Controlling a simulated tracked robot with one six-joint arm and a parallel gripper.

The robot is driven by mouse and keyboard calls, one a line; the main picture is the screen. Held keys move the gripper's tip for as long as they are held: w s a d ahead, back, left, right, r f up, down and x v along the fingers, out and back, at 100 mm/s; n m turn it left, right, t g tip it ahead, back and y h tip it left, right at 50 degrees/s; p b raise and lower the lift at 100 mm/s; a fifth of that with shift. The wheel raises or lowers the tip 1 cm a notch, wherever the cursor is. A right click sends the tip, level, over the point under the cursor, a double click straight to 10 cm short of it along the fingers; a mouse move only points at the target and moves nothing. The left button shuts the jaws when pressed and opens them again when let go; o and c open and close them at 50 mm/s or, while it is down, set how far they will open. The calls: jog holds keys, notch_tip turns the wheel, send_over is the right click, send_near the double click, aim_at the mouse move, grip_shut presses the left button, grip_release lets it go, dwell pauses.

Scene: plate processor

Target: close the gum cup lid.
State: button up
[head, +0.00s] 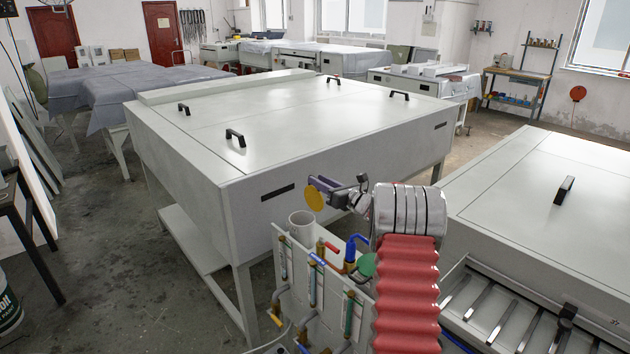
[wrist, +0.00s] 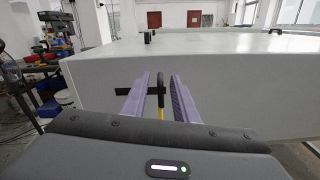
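The gum cup (head: 301,224) is a pale round cup at the top left of the valve panel, with its top open. A round yellow disc, seemingly the lid (head: 315,199), stands upright above and right of the cup's rim. Whether it touches the cup is unclear. My gripper (head: 326,185) is right at the disc, its purple fingers partly overlapping it. In the wrist view, my gripper's fingers (wrist: 161,88) are apart, with a thin black and yellow upright piece (wrist: 161,98) between them. Gaps show on both sides of it.
The valve panel (head: 290,262) carries red, blue and green handles and pipes below the cup. A large grey processor cabinet (head: 330,160) with black handles stands just behind. Another cabinet (head: 540,190) is at the right.

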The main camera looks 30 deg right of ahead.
jog(key=shift+w+a, duration=0.15)
jog(key=shift+w, duration=1.1)
grip_shut()
jog(key=shift+a, duration=0.2)
jog(key=shift+s+d, duration=0.1)
jog(key=shift+d, duration=0.15)
